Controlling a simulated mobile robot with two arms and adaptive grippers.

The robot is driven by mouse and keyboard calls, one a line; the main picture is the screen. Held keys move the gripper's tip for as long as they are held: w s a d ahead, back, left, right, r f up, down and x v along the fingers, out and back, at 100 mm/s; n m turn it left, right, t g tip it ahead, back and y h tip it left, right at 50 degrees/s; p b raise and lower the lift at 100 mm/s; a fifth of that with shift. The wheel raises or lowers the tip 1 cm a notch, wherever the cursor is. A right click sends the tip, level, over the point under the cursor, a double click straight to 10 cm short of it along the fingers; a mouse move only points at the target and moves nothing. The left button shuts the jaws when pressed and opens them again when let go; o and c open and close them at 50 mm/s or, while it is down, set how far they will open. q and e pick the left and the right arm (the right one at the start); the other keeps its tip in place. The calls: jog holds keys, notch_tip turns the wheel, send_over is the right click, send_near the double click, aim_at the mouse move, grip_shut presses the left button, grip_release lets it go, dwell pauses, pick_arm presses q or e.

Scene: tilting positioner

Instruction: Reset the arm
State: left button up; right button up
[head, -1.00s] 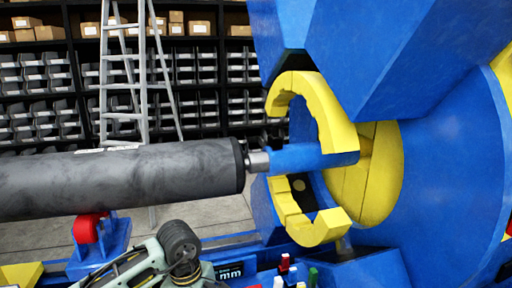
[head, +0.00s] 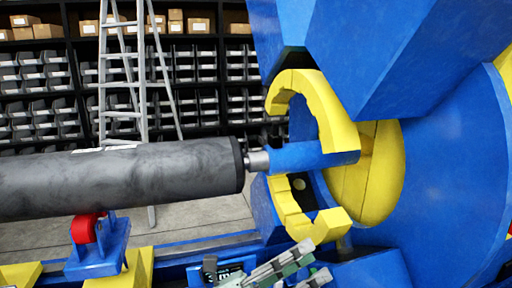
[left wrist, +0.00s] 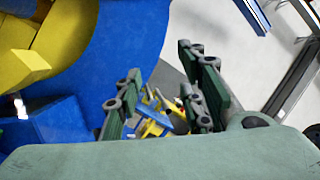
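My left gripper (head: 308,263) is low in the head view, in front of the blue base, with its two green-grey fingers apart. In the left wrist view the same gripper (left wrist: 163,82) stands open, with no object held between the fingers. Blurred yellow and blue parts show beyond the gap. The blue positioner (head: 455,160) with its yellow jaws (head: 325,112) stands at the right of the head view, just beyond the gripper. My right gripper is not in view.
A dark grey cylinder (head: 120,180) lies level, its end on a metal shaft at the positioner. A red roller (head: 84,229) sits on a blue support under it. A ladder (head: 143,85) and bin shelves (head: 195,70) stand behind.

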pick_arm(q)
jog(key=w+a+f+n+t+y, duration=0.1)
jog(key=w+a+n+t+y, duration=0.3)
jog(key=a+n+t+y, duration=0.45)
jog(key=w+a+f+n+t+y, duration=0.1)
jog(key=w+a+n+t+y, duration=0.3)
jog(key=n, duration=0.8)
jog(key=s+a+f+n+g+y, duration=0.35)
jog(key=a+f+n, duration=0.35)
jog(key=f, duration=0.3)
jog(key=s+a+f+n+g+y, duration=0.3)
jog(key=a+f+n+y, duration=0.2)
jog(key=a+f+n, duration=0.4)
jog(key=s+f+n+g, duration=0.2)
jog(key=s+f+g, duration=0.4)
jog(key=s, duration=0.4)
jog(key=s+f+n+g, duration=0.1)
jog(key=s+f+g, duration=0.3)
jog(key=s+f, duration=0.6)
notch_tip(320, 180, down, 24)
jog(key=s+g, duration=0.1)
jog(key=s, duration=0.2)
jog(key=s+a+f+g, duration=0.1)
jog(key=s+a+f, duration=0.2)
jog(key=s+f, duration=1.3)
jog(key=shift+s+g, duration=0.25)
jog(key=shift+g, duration=0.05)
